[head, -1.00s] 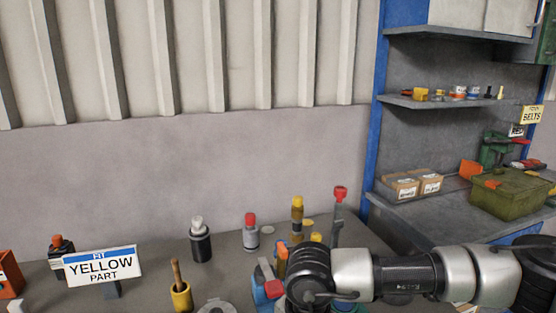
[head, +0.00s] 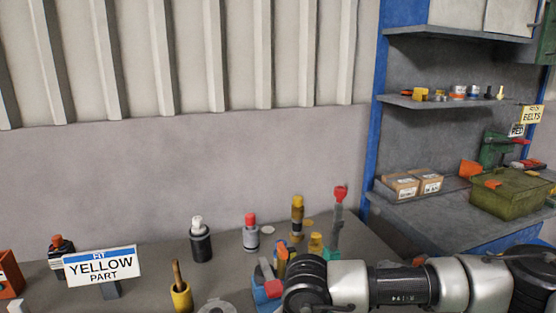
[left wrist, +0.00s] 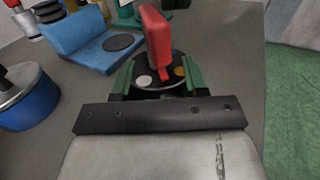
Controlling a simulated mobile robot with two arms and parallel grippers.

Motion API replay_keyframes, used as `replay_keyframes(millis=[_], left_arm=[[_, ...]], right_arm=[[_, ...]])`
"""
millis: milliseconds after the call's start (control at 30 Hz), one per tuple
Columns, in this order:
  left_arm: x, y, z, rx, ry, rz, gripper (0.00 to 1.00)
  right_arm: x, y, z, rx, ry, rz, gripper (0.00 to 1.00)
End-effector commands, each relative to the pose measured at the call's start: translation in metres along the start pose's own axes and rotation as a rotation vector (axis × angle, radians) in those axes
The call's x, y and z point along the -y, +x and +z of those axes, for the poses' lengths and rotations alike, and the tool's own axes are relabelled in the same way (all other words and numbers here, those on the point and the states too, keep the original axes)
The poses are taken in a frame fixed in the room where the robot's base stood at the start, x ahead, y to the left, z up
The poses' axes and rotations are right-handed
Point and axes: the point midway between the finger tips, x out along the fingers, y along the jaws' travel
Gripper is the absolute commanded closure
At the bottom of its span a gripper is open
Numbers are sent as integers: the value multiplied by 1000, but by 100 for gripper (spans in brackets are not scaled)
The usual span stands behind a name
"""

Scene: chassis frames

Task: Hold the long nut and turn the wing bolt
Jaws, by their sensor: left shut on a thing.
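My left gripper (left wrist: 158,78) shows in the left wrist view, its green fingers shut on a dark round part (left wrist: 150,62) between them. The part's face carries a white dot and a yellow dot. An upright red tab (left wrist: 156,40) stands on or just behind this part; I cannot tell whether the two are joined. I cannot tell for sure which pieces are the long nut and the wing bolt. In the head view an arm crosses from the right edge, but no gripper fingers show. My right gripper is not in view.
A yellow-part sign (head: 103,266), a black bottle (head: 201,243), a red-capped grey bottle (head: 251,235) and a yellow pot (head: 181,297) stand on the grey bench. A blue block (left wrist: 95,45) and a blue round container (left wrist: 28,98) lie left of the gripper. A shelf unit stands at right.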

Motion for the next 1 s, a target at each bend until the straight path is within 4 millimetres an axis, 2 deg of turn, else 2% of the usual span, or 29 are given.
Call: replay_keyframes(millis=[33, 1000], left_arm=[[-1, -1, -5, -11, 1, 3, 89], [-1, -2, -6, -13, 0, 2, 89]], right_arm=[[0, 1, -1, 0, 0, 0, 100], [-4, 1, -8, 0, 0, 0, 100]])
